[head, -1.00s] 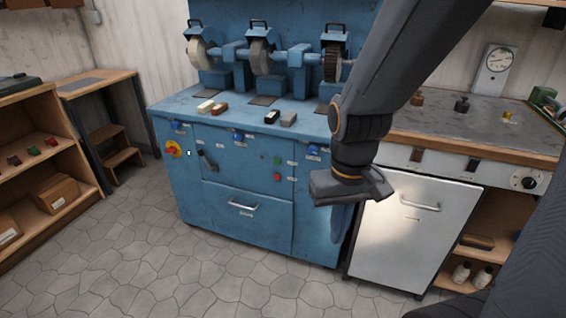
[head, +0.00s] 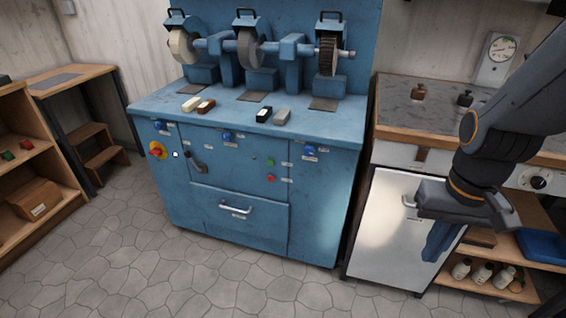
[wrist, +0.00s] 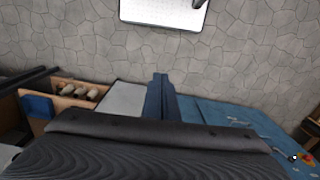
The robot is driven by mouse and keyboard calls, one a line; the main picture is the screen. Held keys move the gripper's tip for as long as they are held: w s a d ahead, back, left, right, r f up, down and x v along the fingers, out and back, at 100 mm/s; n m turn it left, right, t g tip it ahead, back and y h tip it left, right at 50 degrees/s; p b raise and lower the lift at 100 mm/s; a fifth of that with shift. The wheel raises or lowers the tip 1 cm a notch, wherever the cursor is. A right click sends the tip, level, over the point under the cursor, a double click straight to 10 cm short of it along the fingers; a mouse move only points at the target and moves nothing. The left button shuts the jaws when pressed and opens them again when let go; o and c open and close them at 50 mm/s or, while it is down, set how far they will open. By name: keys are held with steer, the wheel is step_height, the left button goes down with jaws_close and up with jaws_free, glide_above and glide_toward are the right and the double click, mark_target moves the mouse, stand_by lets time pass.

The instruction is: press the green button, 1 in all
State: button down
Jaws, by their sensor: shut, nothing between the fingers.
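The green button (head: 270,162) is a small round knob on the front of the blue machine cabinet (head: 239,234), just above a red button (head: 270,178). My gripper (head: 433,255) hangs in front of the white cabinet, well to the right of the green button and apart from it. Its blue fingers are together and empty, pointing down. In the wrist view the closed fingers (wrist: 160,78) show in the middle, over the floor. The green button cannot be made out in the wrist view.
The blue machine carries several wheels on top and a red-and-yellow switch (head: 157,150) at its left. The white cabinet (head: 385,240) and a shelf with bottles (head: 484,272) stand to the right. A wooden shelf (head: 62,205) stands at the left. The tiled floor in front is clear.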

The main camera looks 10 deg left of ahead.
steer(key=shift+w, duration=0.1)
steer(key=n+t+y+b, duration=1.2)
steer(key=n+b, duration=0.6)
steer(key=b, duration=0.5)
glide_toward(271, 162)
steer(key=s+a+f+t, duration=0.1)
steer(key=s+a+f, duration=0.1)
steer(key=s+a, duration=0.45)
steer(key=shift+a+r+h, duration=0.2)
steer(key=shift+a+h, duration=0.15)
steer(key=shift+h, duration=0.05)
steer(key=w+b, duration=0.2)
steer(key=w, duration=0.6)
steer(key=shift+w+d+b, duration=0.3)
steer(key=shift+w+d, duration=0.05)
steer(key=shift+w, duration=0.05)
